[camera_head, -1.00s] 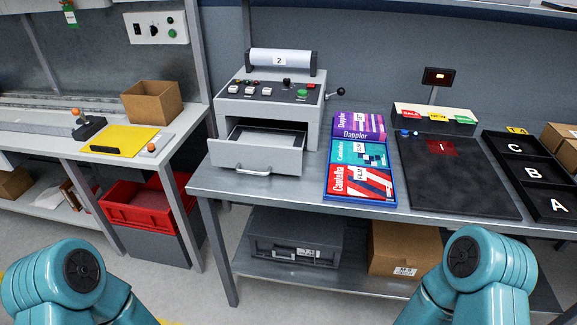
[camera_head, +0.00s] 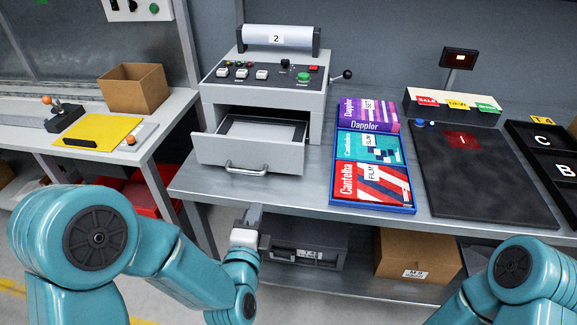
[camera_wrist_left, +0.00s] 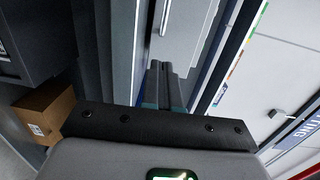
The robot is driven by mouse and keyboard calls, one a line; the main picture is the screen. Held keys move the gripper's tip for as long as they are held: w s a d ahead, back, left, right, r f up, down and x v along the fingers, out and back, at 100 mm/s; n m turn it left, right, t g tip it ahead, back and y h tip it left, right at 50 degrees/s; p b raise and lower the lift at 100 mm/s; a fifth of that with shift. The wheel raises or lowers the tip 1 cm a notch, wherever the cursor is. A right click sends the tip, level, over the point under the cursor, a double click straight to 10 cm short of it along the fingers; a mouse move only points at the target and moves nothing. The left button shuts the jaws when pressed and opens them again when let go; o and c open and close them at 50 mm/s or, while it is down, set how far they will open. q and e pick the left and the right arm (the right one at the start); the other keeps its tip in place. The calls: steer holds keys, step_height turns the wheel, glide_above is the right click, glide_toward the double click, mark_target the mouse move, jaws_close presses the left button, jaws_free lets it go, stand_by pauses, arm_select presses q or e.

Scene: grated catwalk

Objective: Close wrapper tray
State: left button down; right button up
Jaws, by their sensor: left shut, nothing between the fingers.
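The wrapper tray (camera_head: 250,152) is a grey drawer with a front handle (camera_head: 247,169). It is pulled out of the wrapper machine (camera_head: 262,100), which carries a white roll marked 2. Its inside shows a pale flat surface. My left gripper (camera_head: 251,216) is below and in front of the tray, apart from it, near the table's front edge. In the left wrist view its fingers (camera_wrist_left: 164,84) are together with nothing between them. The right gripper is out of view; only part of my right arm shows at the lower right.
A blue tray (camera_head: 372,211) of colourful boxes stands right of the machine. Beyond it are a dark mat (camera_head: 480,190) and a black lettered rack (camera_head: 545,140). A dark case (camera_head: 308,245) and a cardboard box (camera_head: 417,254) sit on the lower shelf.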

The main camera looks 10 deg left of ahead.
arm_select(q)
steer(key=d+r+h, duration=0.1)
steer(key=d+r, duration=0.1)
steer(key=p, duration=0.2)
glide_toward(281, 160)
steer(key=shift+t, duration=0.3)
steer(key=w, duration=0.6)
steer(key=shift+w+d+f, duration=0.1)
steer(key=shift+w+f, duration=0.15)
steer(key=shift+w, duration=0.15)
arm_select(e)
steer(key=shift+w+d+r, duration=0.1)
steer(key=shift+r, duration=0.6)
